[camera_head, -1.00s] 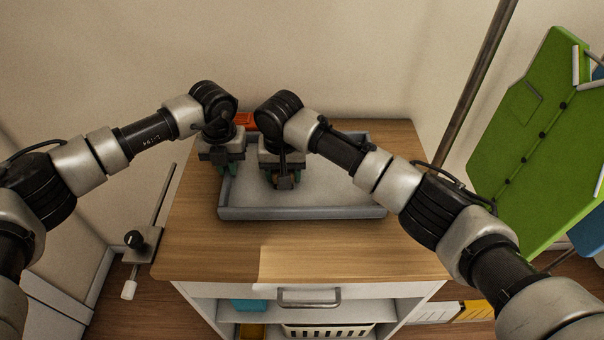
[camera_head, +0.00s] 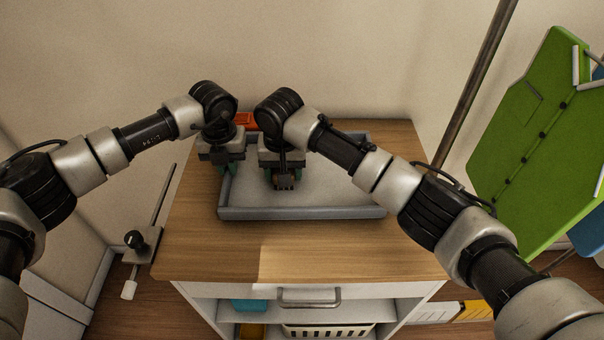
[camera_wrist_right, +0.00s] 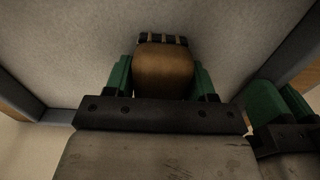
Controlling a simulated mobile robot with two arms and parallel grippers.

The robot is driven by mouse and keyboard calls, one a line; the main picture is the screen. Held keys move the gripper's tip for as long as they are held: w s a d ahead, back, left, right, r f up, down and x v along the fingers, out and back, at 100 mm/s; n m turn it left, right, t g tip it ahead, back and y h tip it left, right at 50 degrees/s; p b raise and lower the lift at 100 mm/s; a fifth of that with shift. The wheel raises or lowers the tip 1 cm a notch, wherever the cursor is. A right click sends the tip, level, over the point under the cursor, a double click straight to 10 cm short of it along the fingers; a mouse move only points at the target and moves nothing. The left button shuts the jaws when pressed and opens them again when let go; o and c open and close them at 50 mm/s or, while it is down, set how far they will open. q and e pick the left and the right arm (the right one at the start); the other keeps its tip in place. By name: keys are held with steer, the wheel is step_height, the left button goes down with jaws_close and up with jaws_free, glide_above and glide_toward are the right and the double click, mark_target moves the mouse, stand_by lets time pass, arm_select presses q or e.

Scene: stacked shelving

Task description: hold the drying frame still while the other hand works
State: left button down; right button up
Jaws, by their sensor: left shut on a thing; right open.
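The drying frame appears to be the grey-rimmed, tray-like frame (camera_head: 305,213) with a pale speckled inside, flat on the wooden top; its grey rim also shows in the right wrist view (camera_wrist_right: 290,52). My left gripper (camera_head: 222,168) is shut at the frame's left rim; the gripped spot is hidden. My right gripper (camera_head: 284,183) is open over the frame's left part. Its green fingers (camera_wrist_right: 160,82) stand on either side of a brown block (camera_wrist_right: 163,68) with dark ridges at its far end. I cannot tell whether they touch it.
An orange thing (camera_head: 242,119) lies behind the frame, partly hidden by my arms. The wooden top (camera_head: 350,255) is clear in front and at right. A metal pole (camera_head: 480,75) and a green panel (camera_head: 530,140) stand at right. A handled drawer (camera_head: 309,296) is below.

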steer(key=c, duration=0.5)
steer(key=shift+c, duration=0.2)
steer(key=shift+r, duration=0.15)
stand_by(0.7)
steer(key=shift+s, duration=0.1)
